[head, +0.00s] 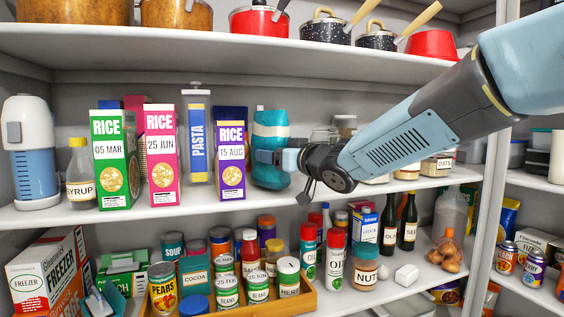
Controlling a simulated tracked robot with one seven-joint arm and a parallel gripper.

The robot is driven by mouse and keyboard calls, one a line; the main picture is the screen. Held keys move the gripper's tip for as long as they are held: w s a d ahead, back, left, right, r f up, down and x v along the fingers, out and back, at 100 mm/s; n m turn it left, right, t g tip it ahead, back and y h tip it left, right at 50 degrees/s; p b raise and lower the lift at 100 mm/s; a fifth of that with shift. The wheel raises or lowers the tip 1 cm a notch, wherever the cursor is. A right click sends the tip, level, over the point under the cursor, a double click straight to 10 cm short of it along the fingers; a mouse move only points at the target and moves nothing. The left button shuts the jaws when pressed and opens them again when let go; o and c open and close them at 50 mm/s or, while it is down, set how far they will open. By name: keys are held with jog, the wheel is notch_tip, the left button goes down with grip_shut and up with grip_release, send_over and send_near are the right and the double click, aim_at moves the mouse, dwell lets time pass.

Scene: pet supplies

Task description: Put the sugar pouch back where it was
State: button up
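A teal pouch with a pale band (271,131), which I take for the sugar pouch, is upright at the middle shelf, right of the purple rice box. No label on it is readable. I cannot tell whether the pouch's base touches the shelf.
The middle shelf (225,198) also holds a purple rice box (231,165), a pasta pack (197,140), pink (161,155) and green (112,165) rice boxes and a syrup jar (80,175) to the left. Containers (437,163) stand behind my arm. Pots fill the shelf above; cans and bottles crowd below.

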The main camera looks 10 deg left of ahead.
jog(key=shift+f, duration=0.6)
jog(key=shift+f, duration=0.1)
jog(key=o, duration=1.2)
jog(key=shift+c, duration=0.2)
jog(key=v, duration=1.2)
jog(key=shift+d, duration=0.1)
